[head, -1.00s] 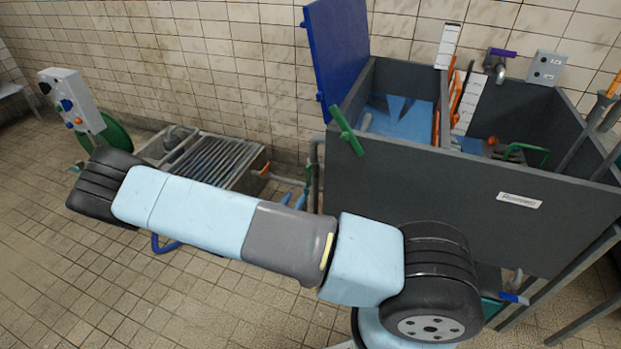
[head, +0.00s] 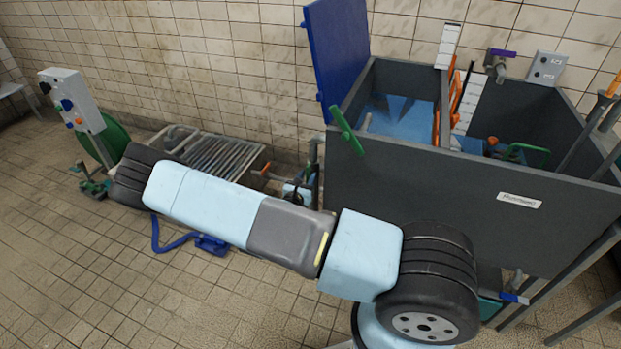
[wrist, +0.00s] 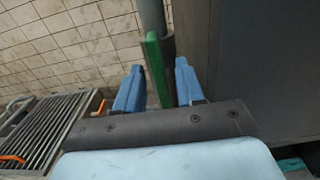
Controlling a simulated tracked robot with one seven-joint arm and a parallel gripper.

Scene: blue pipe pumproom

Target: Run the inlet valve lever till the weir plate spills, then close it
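A green lever (head: 345,130) slants across the near left corner of the grey tank (head: 430,200). My gripper (head: 300,188) is low beside the tank's left side, near a grey pipe, and partly hidden by my arm. In the wrist view, my gripper (wrist: 158,72) has its two blue fingers apart. An upright green bar (wrist: 155,60) stands between them, with gaps on both sides; I cannot tell whether it is the same lever. Inside the tank, blue water (head: 400,120) fills the left compartment beside a thin grey divider (head: 445,108), possibly the weir plate. Whether water spills over it is unclear.
A blue panel (head: 337,55) stands upright at the tank's left. A slatted metal grate (head: 225,155) lies by the wall, also in the wrist view (wrist: 40,130). A grey control box (head: 72,98) stands far left.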

